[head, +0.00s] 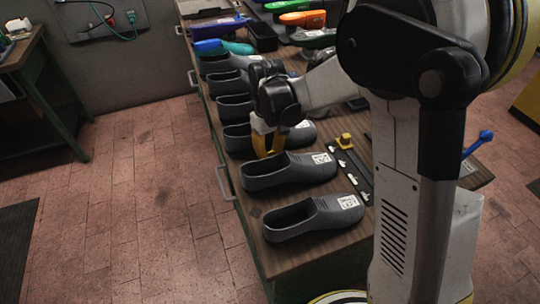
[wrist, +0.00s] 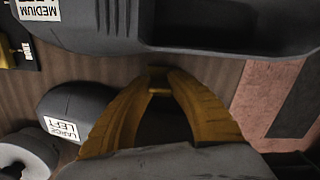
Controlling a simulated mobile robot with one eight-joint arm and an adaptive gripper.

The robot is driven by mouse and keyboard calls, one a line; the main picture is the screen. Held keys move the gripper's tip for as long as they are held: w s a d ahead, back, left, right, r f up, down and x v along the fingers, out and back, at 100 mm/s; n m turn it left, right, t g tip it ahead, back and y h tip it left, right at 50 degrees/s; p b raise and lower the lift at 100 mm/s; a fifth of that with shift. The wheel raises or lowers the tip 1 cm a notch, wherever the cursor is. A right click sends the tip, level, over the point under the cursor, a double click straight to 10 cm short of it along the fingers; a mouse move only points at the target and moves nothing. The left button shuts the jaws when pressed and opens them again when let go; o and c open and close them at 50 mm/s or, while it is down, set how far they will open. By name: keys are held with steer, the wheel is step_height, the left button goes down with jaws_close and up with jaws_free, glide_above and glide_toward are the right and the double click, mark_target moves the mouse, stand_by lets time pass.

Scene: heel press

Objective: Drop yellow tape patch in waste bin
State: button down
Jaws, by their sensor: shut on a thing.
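My gripper (head: 268,150) hangs low over the bench among the grey shoes, its yellow fingers pointing down. In the wrist view the fingers of my gripper (wrist: 158,76) come together at the tips. A small yellow piece, which looks like the tape patch (wrist: 158,92), shows between them; it is hard to tell from the fingers. In the head view the patch is too small to make out. I cannot pick out a waste bin in either view.
Grey shoes (head: 290,173) with white labels line the bench (head: 262,213). A yellow block (head: 345,140) sits by a dark strip (head: 353,172). The brick floor (head: 140,215) at left is open.

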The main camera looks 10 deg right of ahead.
steer(key=shift+f, duration=0.2)
steer(key=c, duration=1.3)
jaws_free()
steer(key=shift+c, duration=0.2)
